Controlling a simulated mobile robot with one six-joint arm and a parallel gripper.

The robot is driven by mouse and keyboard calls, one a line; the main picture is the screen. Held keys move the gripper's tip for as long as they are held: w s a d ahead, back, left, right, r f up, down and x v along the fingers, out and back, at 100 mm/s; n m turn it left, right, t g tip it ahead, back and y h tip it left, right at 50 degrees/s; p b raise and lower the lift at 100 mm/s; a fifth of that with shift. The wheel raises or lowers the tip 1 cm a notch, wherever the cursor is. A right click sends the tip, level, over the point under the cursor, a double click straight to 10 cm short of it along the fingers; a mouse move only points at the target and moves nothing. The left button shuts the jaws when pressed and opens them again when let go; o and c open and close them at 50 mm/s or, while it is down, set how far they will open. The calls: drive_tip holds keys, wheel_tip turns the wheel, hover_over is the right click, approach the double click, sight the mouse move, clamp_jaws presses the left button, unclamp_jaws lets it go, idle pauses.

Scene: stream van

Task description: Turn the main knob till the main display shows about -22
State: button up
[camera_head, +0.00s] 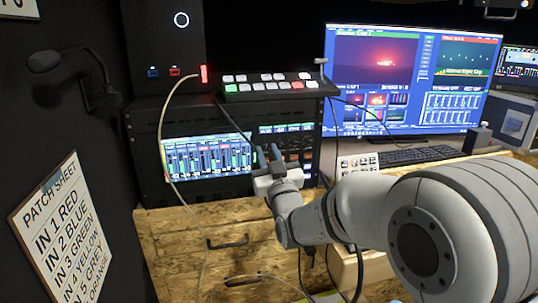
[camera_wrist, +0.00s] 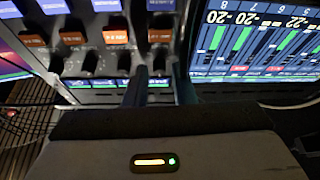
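My gripper (camera_head: 270,160) is in front of the rack unit's right half in the head view. In the wrist view its two dark fingers (camera_wrist: 160,78) stand apart, with a small dark knob (camera_wrist: 160,62) visible between or just beyond the tips. I cannot tell whether they touch it. More dark knobs (camera_wrist: 90,62) sit beside it in a row, near orange and white lit buttons. Which is the main knob is not clear. The level display (camera_head: 208,157) shows several meter bars. In the wrist view it (camera_wrist: 255,45) appears upside down, with readings of about -20 and -22.
A button panel (camera_head: 275,88) sits on the rack's top. A pale cable (camera_head: 163,135) hangs across the rack's left side. A microphone (camera_head: 70,65) and patch sheet (camera_head: 60,225) are on the left. Monitors (camera_head: 405,80) and a keyboard (camera_head: 415,155) are on the right.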

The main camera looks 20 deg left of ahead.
clamp_jaws()
drive_tip(key=shift+f, duration=0.1)
drive_tip(key=b, duration=0.1)
drive_tip(key=n+b, duration=0.1)
drive_tip(key=b, duration=0.1)
drive_tip(key=shift+d+f+n+y, duration=0.1)
drive_tip(key=shift+f+n+y, duration=0.1)
drive_tip(key=shift+n+y, duration=0.1)
drive_tip(key=shift+w+n+g+y+b, duration=0.1)
drive_tip(key=shift+n+g+y+b, duration=0.4)
drive_tip(key=shift+n+b, duration=0.65)
drive_tip(key=shift+d+r+n+g+y+b, duration=0.15)
drive_tip(key=shift+n+g+y+b, duration=0.15)
drive_tip(key=shift+n+g+b, duration=0.55)
drive_tip(key=shift+r+n+b, duration=0.25)
drive_tip(key=shift+n+b, duration=0.2)
drive_tip(key=shift+n, duration=0.45)
